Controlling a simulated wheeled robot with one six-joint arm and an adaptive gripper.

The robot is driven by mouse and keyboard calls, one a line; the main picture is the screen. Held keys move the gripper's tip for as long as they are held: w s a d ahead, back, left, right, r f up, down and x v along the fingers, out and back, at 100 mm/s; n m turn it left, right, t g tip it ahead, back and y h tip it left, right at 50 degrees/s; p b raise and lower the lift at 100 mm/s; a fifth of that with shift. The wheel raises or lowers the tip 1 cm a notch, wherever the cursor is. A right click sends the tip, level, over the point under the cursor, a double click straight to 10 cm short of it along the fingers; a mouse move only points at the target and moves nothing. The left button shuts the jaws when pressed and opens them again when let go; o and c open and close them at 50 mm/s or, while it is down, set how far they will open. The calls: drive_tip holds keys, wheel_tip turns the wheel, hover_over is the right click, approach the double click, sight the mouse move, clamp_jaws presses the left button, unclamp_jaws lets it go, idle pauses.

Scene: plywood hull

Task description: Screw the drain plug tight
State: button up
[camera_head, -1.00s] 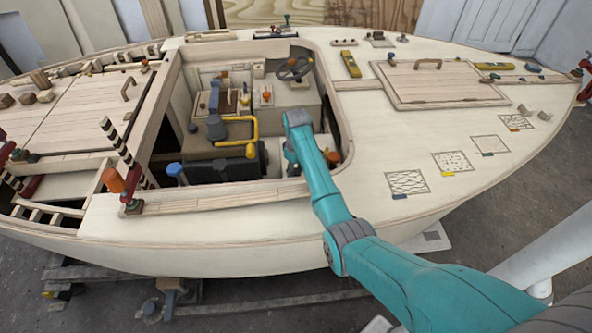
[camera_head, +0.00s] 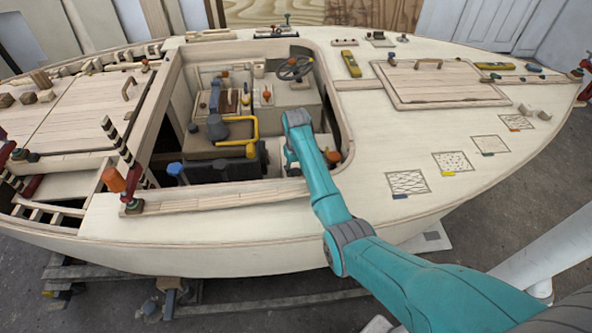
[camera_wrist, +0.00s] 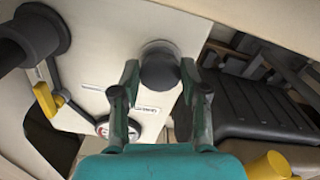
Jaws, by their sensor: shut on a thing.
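In the wrist view a dark grey round knob, which I take for the drain plug (camera_wrist: 159,69), stands against a pale panel. My gripper (camera_wrist: 160,78) has one finger on each side of it and is shut on it. The underside of the plug and its seat are hidden. In the head view my teal arm reaches over the near edge into the open cockpit; the plug and the fingertips cannot be made out there.
A black ribbed block (camera_wrist: 255,105) lies close right of the fingers. A dark cylinder (camera_wrist: 38,38), a yellow lever (camera_wrist: 45,100) and a round gauge (camera_wrist: 118,129) are at left. The cockpit holds a yellow rail (camera_head: 256,128) and a steering wheel (camera_head: 294,68).

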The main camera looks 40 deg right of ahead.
sight(296, 172)
drive_tip(key=shift+m, duration=0.5)
drive_tip(key=o, duration=1.1)
drive_tip(key=shift+o, duration=0.2)
drive_tip(key=shift+r, duration=0.1)
wheel_tip(296, 172, up, 12)
